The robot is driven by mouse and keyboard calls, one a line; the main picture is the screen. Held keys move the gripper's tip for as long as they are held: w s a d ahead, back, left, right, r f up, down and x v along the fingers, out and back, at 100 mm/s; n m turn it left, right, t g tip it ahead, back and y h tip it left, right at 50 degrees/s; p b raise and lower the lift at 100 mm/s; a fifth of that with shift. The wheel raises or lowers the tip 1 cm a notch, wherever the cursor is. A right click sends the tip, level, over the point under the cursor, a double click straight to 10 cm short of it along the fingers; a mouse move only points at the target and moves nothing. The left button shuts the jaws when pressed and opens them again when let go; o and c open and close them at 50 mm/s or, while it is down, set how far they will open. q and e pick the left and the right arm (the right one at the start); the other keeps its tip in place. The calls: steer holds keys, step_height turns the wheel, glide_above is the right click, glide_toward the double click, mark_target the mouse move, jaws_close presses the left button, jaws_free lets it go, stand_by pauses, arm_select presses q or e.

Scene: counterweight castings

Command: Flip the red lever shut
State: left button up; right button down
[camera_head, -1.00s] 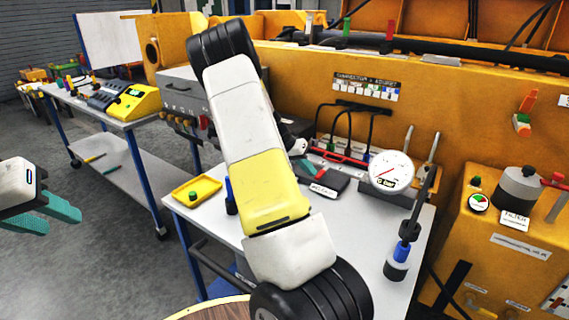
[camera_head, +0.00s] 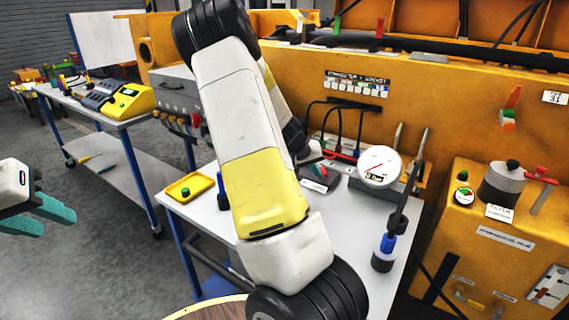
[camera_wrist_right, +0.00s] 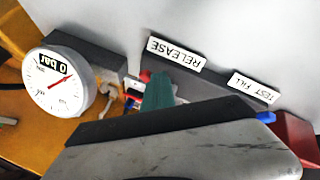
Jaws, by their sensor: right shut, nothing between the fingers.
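A black box (camera_head: 322,178) with a white label lies on the table, with a thin red bar (camera_head: 343,157) at its back edge. In the wrist view the box's RELEASE label (camera_wrist_right: 177,54) and TEST FILL label (camera_wrist_right: 253,89) show upside down. A red block (camera_wrist_right: 296,138) shows at the right, beside a small blue end. I cannot tell which red part is the lever. My right gripper (camera_wrist_right: 158,92) is shut and empty, its teal fingertip close to the RELEASE label; contact is unclear. My left gripper (camera_head: 40,216) is open and empty, far left.
A round gauge (camera_head: 380,167) reading 0 bar stands right of the box, also in the wrist view (camera_wrist_right: 62,82). A yellow tray (camera_head: 190,188) lies at the table's left.

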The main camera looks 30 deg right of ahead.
mark_target(327, 174)
steer(key=shift+s+d, duration=0.4)
steer(key=shift+s+d+n+t, duration=0.35)
steer(key=shift+d+n+t, duration=0.2)
steer(key=shift+n, duration=0.45)
steer(key=n, duration=0.1)
steer(key=d+n+t+y, duration=0.1)
steer(key=n, duration=0.1)
steer(key=n+t+y, duration=0.1)
steer(key=shift+s+d+n+t, duration=0.25)
steer(key=shift+d+n, duration=0.05)
steer(key=shift+d+n+y, duration=0.15)
steer(key=shift+n+y, duration=0.15)
steer(key=shift+n, duration=0.2)
steer(key=shift+d, duration=0.45)
